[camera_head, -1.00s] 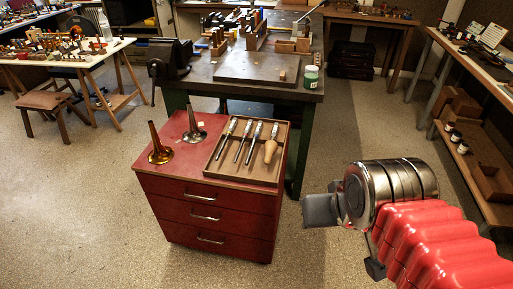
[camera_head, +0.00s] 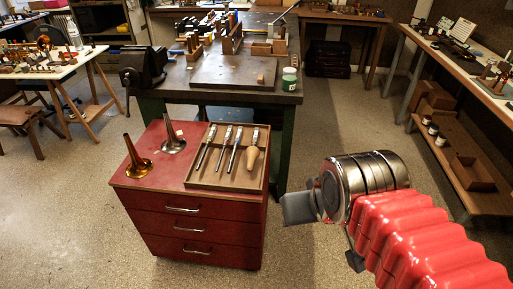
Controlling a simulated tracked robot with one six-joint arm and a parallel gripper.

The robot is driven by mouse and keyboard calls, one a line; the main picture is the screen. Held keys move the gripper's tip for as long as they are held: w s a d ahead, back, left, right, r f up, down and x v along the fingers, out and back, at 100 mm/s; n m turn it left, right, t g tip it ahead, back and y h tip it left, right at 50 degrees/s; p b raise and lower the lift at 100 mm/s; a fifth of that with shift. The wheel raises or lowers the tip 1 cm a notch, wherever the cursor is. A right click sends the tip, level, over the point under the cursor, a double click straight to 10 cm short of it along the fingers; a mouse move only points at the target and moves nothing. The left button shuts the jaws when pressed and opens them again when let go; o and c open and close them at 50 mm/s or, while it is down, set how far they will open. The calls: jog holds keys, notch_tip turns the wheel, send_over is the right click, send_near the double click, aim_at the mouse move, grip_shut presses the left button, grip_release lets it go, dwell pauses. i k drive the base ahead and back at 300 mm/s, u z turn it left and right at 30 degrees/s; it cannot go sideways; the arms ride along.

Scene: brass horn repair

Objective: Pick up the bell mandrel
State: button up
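Two flared, bell-shaped pieces stand upright on the red cabinet top: a brass-coloured one (camera_head: 138,163) at the left and a steel-grey one (camera_head: 173,145) just behind and right of it. The grey one looks like the bell mandrel, though I cannot be sure. My gripper (camera_head: 298,208) is at the right of the cabinet, apart from both pieces and from the cabinet in the picture. It shows as a grey block pointing left, and I cannot see whether its fingers are open. Nothing is visibly held in it.
A wooden tray (camera_head: 193,186) with several handled tools lies on the right of the red cabinet (camera_head: 196,230). A workbench with a vise (camera_head: 143,66) and a green jar (camera_head: 290,79) stands behind. Shelving (camera_head: 480,203) lines the right. The floor between is clear.

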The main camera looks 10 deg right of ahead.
aim_at(252, 152)
jog(key=i, duration=0.9)
jog(key=u, duration=0.05)
